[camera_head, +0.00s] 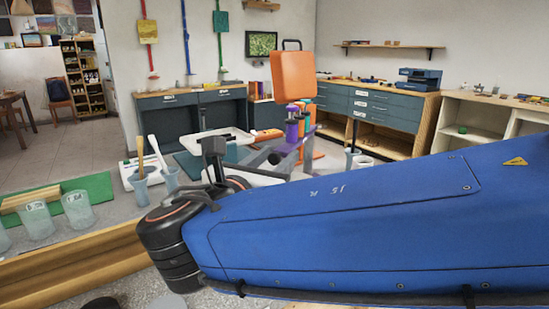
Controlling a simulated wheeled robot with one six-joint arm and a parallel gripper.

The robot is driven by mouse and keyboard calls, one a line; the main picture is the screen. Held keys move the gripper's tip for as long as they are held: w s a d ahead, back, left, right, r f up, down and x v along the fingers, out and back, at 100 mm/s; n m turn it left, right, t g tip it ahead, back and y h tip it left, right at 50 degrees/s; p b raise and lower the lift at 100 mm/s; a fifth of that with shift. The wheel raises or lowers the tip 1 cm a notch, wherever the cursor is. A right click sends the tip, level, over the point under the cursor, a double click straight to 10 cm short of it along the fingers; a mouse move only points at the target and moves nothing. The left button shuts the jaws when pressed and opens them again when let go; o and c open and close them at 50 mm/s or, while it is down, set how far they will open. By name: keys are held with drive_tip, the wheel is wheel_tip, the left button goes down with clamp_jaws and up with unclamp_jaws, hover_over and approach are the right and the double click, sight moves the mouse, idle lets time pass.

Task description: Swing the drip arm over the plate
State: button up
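My blue arm crosses the front from the right and ends in a black joint at lower left. Behind that joint, a dark bracket and grey bars that look like my gripper (288,153) reach over the work surface. Whether its fingers are open or shut is unclear. Purple bottle-like things (291,131) and an orange post stand close behind the grey bars. I cannot tell if they touch. A large orange panel (292,80) with a black handle rises above them. A white flat piece (262,179) lies under the grey bars, partly hidden. I cannot clearly make out the drip arm or the plate.
A white tray (219,137) lies behind the bracket. Cups with sticks (147,183) stand left of it. Clear cups (77,208) and a green mat (98,188) are at left. A wooden edge (70,271) runs along the front. Blue drawer cabinets (385,107) stand behind.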

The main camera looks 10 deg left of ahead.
drive_tip(key=s+a, duration=0.3)
drive_tip(key=s, duration=1.4)
drive_tip(key=shift+s+d, duration=0.1)
drive_tip(key=w+d+f+m+g+h, duration=0.1)
drive_tip(key=w+d+f+m+g, duration=0.3)
drive_tip(key=d, duration=0.4)
drive_tip(key=w+d+f+m+g+h, duration=0.2)
drive_tip(key=w+d+f+m, duration=0.1)
drive_tip(key=w+d, duration=0.4)
drive_tip(key=w+d+f+m+g+h, duration=0.1)
drive_tip(key=w+d+f+m+g, duration=0.2)
drive_tip(key=d, duration=0.6)
drive_tip(key=s+d+f+m+g+y, duration=0.2)
drive_tip(key=s+d+f+m+y, duration=0.1)
drive_tip(key=d+f+m, duration=0.5)
drive_tip(key=s+d+f+m+g+y, duration=0.2)
drive_tip(key=s+d+f+m, duration=0.3)
drive_tip(key=d+f+m, duration=0.3)
drive_tip(key=d+m+y, duration=0.1)
drive_tip(key=d+m, duration=0.3)
drive_tip(key=m, duration=0.4)
drive_tip(key=shift+d+y, duration=0.35)
drive_tip(key=shift+y, duration=0.05)
